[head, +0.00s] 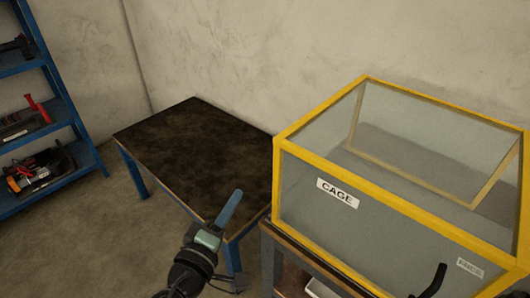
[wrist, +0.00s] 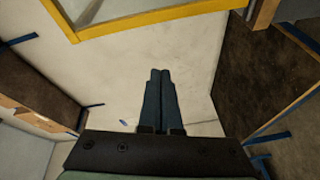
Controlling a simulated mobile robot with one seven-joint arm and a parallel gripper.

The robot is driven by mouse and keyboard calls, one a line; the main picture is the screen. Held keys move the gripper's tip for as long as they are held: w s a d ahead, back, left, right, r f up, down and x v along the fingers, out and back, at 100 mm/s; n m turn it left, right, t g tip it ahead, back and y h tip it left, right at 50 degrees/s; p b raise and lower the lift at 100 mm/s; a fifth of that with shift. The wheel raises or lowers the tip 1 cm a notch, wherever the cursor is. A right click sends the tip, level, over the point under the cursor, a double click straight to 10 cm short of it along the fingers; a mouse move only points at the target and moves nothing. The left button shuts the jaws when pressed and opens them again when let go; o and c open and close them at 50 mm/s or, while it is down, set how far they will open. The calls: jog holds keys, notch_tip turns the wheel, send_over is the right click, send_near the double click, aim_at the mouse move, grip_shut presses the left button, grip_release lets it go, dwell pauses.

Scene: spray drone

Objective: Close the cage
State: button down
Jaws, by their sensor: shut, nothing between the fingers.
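The cage (head: 400,201) is a clear-walled box with a yellow frame and a "CAGE" label on its front, at the right of the head view. I cannot tell whether its lid or door is open. A yellow bar of the cage (wrist: 160,21) crosses the top of the wrist view. My gripper (head: 238,193) is left of the cage and apart from it, in front of the dark table. Its two fingers (wrist: 160,72) are together and empty.
A dark-topped table with blue legs (head: 200,150) stands left of the cage against the wall. Blue shelves (head: 35,65) with tools are at the far left. The cage rests on a stand (head: 300,262). The floor (head: 110,235) between shelves and table is clear.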

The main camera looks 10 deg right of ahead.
jog(key=w+d+n+p, duration=0.3)
jog(key=d+p, duration=0.3)
jog(key=d, duration=0.1)
jog(key=shift+f, duration=0.3)
dwell(0.5)
jog(key=shift+s+d, duration=0.1)
